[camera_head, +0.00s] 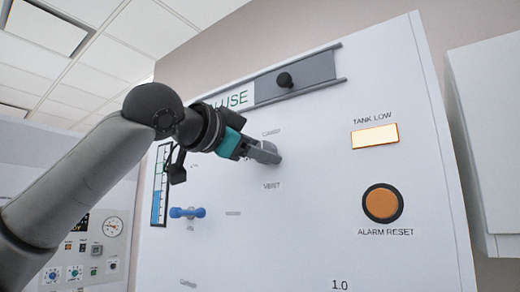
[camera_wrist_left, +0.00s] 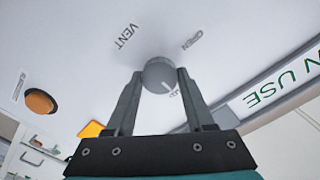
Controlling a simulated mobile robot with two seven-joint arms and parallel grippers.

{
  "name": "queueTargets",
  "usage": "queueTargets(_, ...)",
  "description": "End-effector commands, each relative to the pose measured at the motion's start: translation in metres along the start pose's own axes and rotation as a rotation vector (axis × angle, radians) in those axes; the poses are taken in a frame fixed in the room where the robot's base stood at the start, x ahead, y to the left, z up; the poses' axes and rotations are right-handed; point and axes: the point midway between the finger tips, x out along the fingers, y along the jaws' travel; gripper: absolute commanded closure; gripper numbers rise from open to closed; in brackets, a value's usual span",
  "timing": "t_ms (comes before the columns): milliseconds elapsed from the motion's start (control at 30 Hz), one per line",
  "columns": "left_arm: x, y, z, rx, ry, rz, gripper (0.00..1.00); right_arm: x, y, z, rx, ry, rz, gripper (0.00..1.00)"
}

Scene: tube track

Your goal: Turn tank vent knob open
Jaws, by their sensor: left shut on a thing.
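The round grey vent knob (camera_wrist_left: 160,75) sits on the white panel (camera_head: 320,200), below the VENT lettering in the left wrist view. My left gripper (camera_head: 266,153) is shut on it, one finger on each side. A white pointer line on the knob points down and slightly right in that view, toward a small label partly hidden by the fingers. The OPEN label (camera_wrist_left: 192,41) is up and to the right of the knob there. In the head view the gripper hides most of the knob. My right gripper is not in view.
An orange alarm reset button (camera_head: 382,203) and a lit TANK LOW lamp (camera_head: 375,137) are at the right. A grey slide rail (camera_head: 318,71) with a black knob (camera_head: 285,80) runs above. A blue handle (camera_head: 187,212) and a level gauge (camera_head: 160,185) are to the left.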

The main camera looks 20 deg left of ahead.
Motion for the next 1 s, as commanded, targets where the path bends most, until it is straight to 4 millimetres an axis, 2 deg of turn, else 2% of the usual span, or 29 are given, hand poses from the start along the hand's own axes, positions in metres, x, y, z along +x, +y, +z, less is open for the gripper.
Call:
queueTargets(233, -0.0001, -0.0004, 0.0, -0.024, 0.0, -0.001, 1.0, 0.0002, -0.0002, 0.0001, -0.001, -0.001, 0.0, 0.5)
queueTargets(433, 0.0003, 0.0002, -0.0003, -0.113, 0.001, 0.001, 1.0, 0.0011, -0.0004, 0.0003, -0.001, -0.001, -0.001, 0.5)
queueTargets(1000, 0.0002, -0.0012, 0.0001, -0.626, 0.003, 0.002, 1.0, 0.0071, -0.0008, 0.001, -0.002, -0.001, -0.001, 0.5)
